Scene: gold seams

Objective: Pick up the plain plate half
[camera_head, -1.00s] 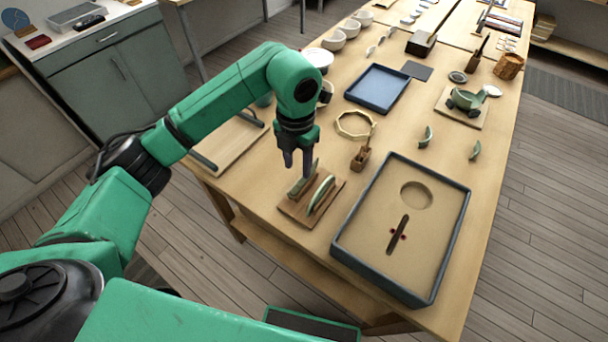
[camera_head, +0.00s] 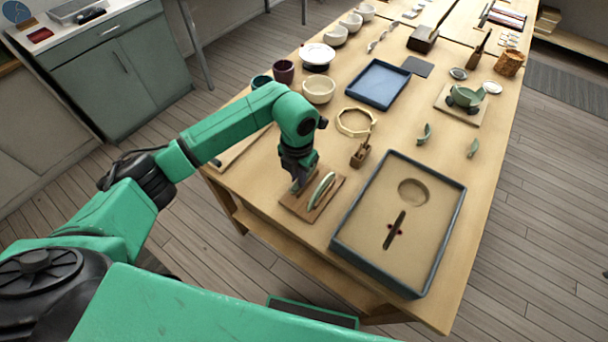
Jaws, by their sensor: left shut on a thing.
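A small wooden rack (camera_head: 301,210) stands near the left edge of the table. Two plate halves stand on edge in it. The right one (camera_head: 322,190) shows a pale face and a green rim, and stands free. My left gripper (camera_head: 297,187) points down over the left side of the rack. It is shut on the left half, taken as the plain plate half, which is mostly hidden by the fingers. The held half is still at the rack; whether it is lifted at all, I cannot tell. My right gripper is not in view.
A blue-rimmed sand tray (camera_head: 452,232) with a round hollow and a dark slot lies right of the rack. A wooden clamp (camera_head: 361,153), an octagonal ring (camera_head: 354,122) and a blue tray (camera_head: 378,84) are behind. Two curved green shards (camera_head: 424,135) (camera_head: 473,148) lie farther right.

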